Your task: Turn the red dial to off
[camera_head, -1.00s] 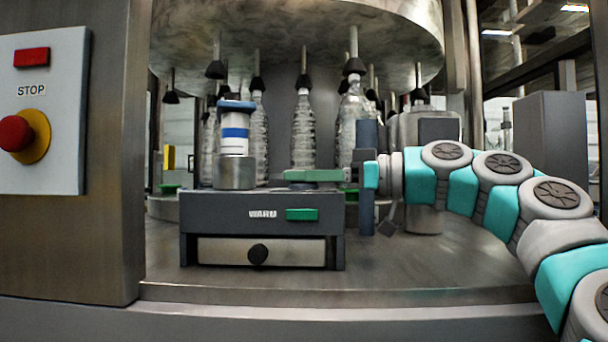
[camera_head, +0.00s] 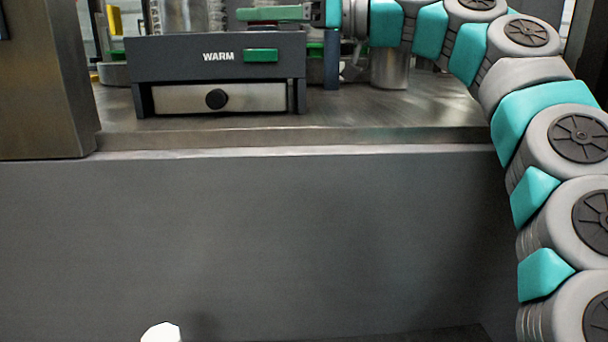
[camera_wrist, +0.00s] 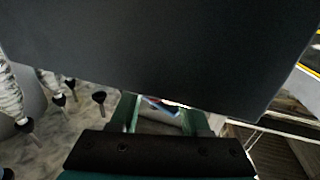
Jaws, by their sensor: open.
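No red dial shows in either view now. My gripper (camera_head: 268,13) is at the top edge of the head view, its green fingers above the grey unit marked WARM (camera_head: 150,62). In the wrist view my gripper (camera_wrist: 165,108) has its two green fingers apart, with a gap between them. A blue and pale thing (camera_wrist: 160,105) shows in that gap, too small and partly hidden to make out fully. A round black knob (camera_head: 216,99) sits on the unit's metal front, below a green label (camera_head: 260,55).
A large dark flat surface (camera_wrist: 170,45) fills the upper wrist view. A metal deck (camera_head: 400,108) lies around the unit, above a plain grey front panel (camera_head: 260,240). A metal post (camera_head: 40,80) stands at left. A white object (camera_head: 161,333) shows at the bottom edge.

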